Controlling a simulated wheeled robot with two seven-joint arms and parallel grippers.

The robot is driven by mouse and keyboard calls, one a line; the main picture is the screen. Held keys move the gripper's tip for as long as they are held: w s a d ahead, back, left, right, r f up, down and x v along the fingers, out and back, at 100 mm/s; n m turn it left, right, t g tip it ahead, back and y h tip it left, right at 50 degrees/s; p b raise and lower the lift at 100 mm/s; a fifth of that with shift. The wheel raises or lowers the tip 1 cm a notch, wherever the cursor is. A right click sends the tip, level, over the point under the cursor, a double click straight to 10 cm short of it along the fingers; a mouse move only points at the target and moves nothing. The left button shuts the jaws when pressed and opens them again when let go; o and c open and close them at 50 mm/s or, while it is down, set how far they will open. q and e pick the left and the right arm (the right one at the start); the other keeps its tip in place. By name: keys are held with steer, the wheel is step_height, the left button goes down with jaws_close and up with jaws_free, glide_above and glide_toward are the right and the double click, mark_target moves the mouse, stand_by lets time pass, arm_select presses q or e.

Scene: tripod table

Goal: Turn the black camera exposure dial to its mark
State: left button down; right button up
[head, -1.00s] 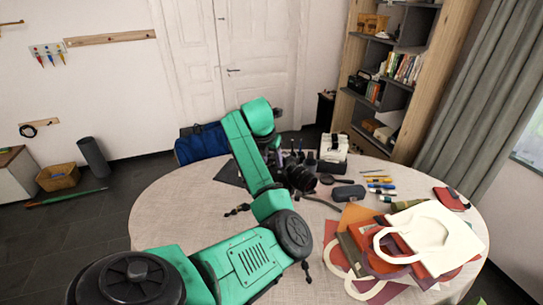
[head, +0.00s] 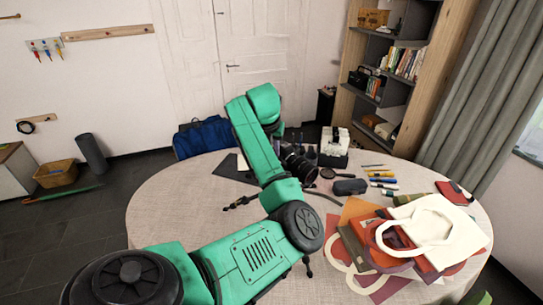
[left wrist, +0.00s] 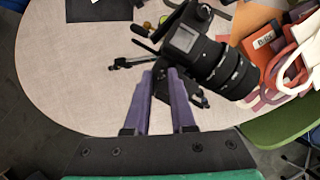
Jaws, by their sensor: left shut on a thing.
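The black camera (head: 300,165) with its long lens stands on a tripod on the table, partly behind my left arm in the head view. In the head view the left gripper is hidden. My right gripper is not in view.
A tripod leg (head: 240,202) reaches out left of my arm. A dark case (head: 350,186), several pens (head: 382,179) and a white-and-black device (head: 335,145) lie right of the camera. Bags (head: 430,235) cover the table's right side. The table's left part (head: 165,215) is clear.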

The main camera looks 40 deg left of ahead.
arm_select(q)
steer(key=n+b, duration=0.1)
steer(key=b, duration=0.1)
steer(key=n+y+b, duration=0.1)
steer(key=n+b, duration=0.1)
steer(key=shift+w+d+f+g, duration=0.1)
steer(key=shift+d+f+g, duration=0.1)
steer(key=shift+g, duration=0.1)
steer(key=shift+w+r+n+g+y+b, duration=0.1)
steer(key=shift+n+g+y+b, duration=0.1)
steer(key=shift+n+b, duration=0.35)
steer(key=shift+r+n+g+y+b, duration=0.1)
steer(key=shift+n+g+b, duration=0.2)
steer(key=shift+n, duration=0.45)
steer(key=c, duration=0.8)
jaws_free()
steer(key=shift+o, duration=0.2)
steer(key=shift+r, duration=0.1)
